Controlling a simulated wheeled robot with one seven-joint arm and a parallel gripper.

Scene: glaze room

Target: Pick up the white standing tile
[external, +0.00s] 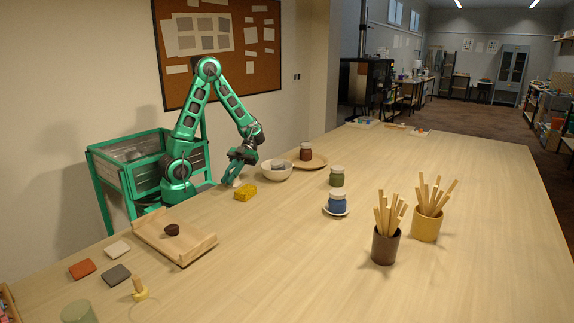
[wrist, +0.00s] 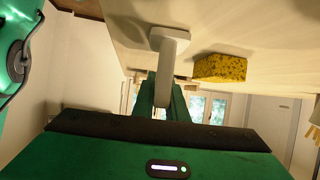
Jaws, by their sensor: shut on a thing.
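The white standing tile (wrist: 167,62) is a pale slab on a wider foot in the wrist view. Its foot appears to be against the tabletop. My gripper (wrist: 163,98) is shut on the slab, with a green finger on each side of it. In the external view my gripper (external: 231,175) is low over the table at the wall side, beside the yellow sponge. There the tile is mostly hidden by the fingers.
A yellow sponge (external: 245,192) lies close by; it also shows in the wrist view (wrist: 221,68). A white bowl (external: 276,171) stands just behind. A wooden tray (external: 168,240) lies at the left. Jars (external: 337,176) and stick-filled cups (external: 386,245) stand to the right.

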